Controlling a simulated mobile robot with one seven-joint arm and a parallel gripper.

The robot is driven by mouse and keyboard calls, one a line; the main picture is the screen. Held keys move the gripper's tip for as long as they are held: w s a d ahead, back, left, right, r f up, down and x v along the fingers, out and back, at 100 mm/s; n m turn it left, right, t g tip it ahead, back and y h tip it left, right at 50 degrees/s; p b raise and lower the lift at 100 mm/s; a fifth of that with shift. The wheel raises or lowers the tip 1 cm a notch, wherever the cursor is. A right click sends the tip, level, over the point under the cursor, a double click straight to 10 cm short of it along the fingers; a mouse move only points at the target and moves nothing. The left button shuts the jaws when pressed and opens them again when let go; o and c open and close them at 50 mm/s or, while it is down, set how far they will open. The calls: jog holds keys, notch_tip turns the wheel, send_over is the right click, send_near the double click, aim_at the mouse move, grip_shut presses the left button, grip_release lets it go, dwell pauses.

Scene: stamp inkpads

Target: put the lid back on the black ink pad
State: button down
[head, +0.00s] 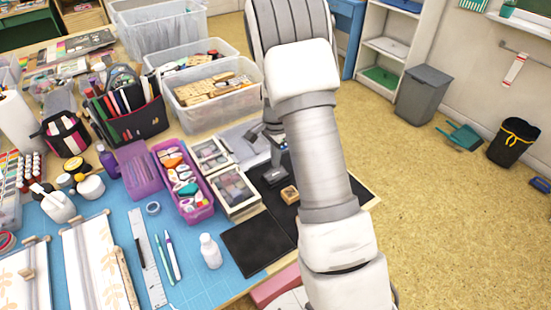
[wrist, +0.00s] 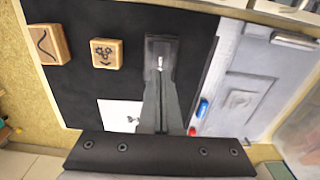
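A dark, flat, box-like object (wrist: 161,48) with a small light mark lies at the tips of my fingers in the wrist view. It looks like the black ink pad or its lid; I cannot tell which, nor whether the two are together. A similar dark item shows on the black mat in the head view (head: 272,177). My gripper (wrist: 161,75) points down over the mat with its fingers close together. I cannot tell whether they pinch anything. In the head view my gripper (head: 277,143) is partly hidden by my arm.
Wooden stamps (wrist: 107,54) (wrist: 48,44) lie on the black mat (wrist: 90,20). A white card (wrist: 118,113) is beside my fingers. A blue item (wrist: 202,109) and a red one (wrist: 192,131) lie close on the right. Clear-topped boxes (head: 236,190) stand left of the mat.

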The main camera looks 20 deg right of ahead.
aim_at(275, 174)
jog(key=shift+f+b, duration=1.15)
jog(key=shift+f, duration=0.7)
jog(key=shift+r, duration=0.2)
notch_tip(275, 174, up, 7)
jog(key=p, duration=0.5)
jog(key=shift+f, duration=0.1)
dwell(0.4)
